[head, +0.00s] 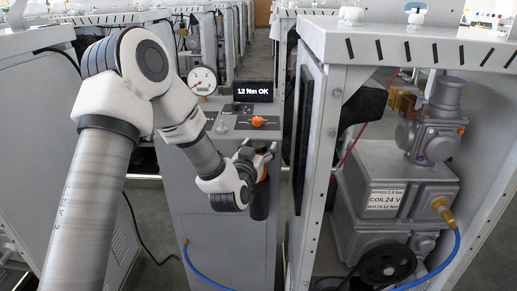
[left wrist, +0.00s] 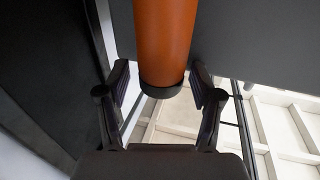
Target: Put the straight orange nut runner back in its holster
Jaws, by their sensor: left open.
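My left gripper (head: 257,154) is at the right front edge of the grey station, with its fingers upward in the head view. In the left wrist view, an orange cylinder with a black end, which looks like the nut runner (left wrist: 165,40), lies between the two open fingers (left wrist: 160,82). Gaps show on both sides, so the fingers do not seem closed on it. In the head view the gripper mostly hides it. A dark cylinder (head: 260,203), perhaps the holster, shows just below the gripper against the station's side. My right gripper is not in view.
The station (head: 225,245) carries a round gauge (head: 203,80), a display (head: 252,92) reading "12 Nm OK" and an orange knob (head: 257,121). A tall grey cabinet frame (head: 320,150) with a metal valve unit (head: 400,185) stands close on the right. A blue hose (head: 200,272) hangs low in front.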

